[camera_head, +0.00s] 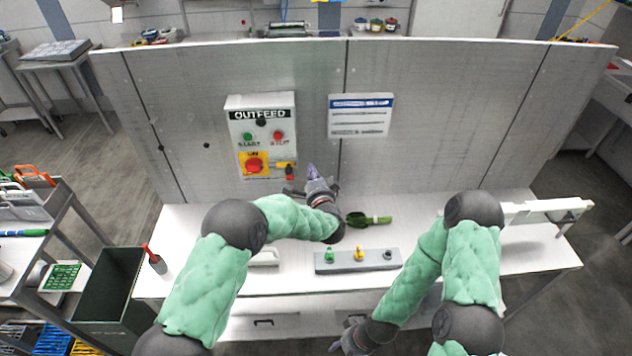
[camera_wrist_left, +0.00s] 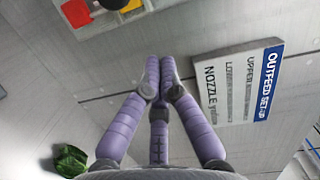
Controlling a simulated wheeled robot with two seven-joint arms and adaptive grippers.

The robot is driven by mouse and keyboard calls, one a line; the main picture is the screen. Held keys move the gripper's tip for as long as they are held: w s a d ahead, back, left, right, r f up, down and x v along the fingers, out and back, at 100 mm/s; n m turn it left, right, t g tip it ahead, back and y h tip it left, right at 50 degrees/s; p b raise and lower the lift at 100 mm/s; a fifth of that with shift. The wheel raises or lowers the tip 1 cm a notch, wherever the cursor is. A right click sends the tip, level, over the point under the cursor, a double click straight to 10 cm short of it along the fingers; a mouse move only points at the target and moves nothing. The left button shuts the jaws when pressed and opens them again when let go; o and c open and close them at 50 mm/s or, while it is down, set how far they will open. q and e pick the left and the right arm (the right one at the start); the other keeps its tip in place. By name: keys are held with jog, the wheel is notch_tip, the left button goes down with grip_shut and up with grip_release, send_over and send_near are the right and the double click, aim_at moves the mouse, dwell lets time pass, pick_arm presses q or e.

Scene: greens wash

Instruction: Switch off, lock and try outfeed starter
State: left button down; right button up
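The outfeed starter box (camera_head: 284,101) is on the upright panel, with a green start button (camera_head: 248,137), a red stop button (camera_head: 278,136) and a red rotary switch (camera_head: 254,165) on a yellow plate. The switch's exact position is too small to tell. A small yellow, red and black piece (camera_head: 286,169) sits at the box's lower right. My left gripper (camera_head: 312,172) is right of and below the box, near the panel. In the left wrist view its purple fingertips (camera_wrist_left: 160,65) are together with nothing seen between them. My right gripper (camera_head: 348,338) is low at the table's front; its fingers are unclear.
A grey block (camera_head: 340,267) on the white table carries small green, yellow and dark pieces. A set-up placard (camera_head: 361,115) is right of the box. A red-handled item (camera_head: 150,253) stands at the table's left end.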

aim_at(283, 163)
pick_arm(q)
jog(key=shift+a+f, duration=0.2)
jog(key=shift+a, duration=0.75)
jog(key=shift+a+f, duration=0.15)
jog(key=shift+a, duration=0.75)
jog(key=shift+a, duration=0.15)
jog(key=a, duration=0.4)
jog(key=shift+a, duration=0.15)
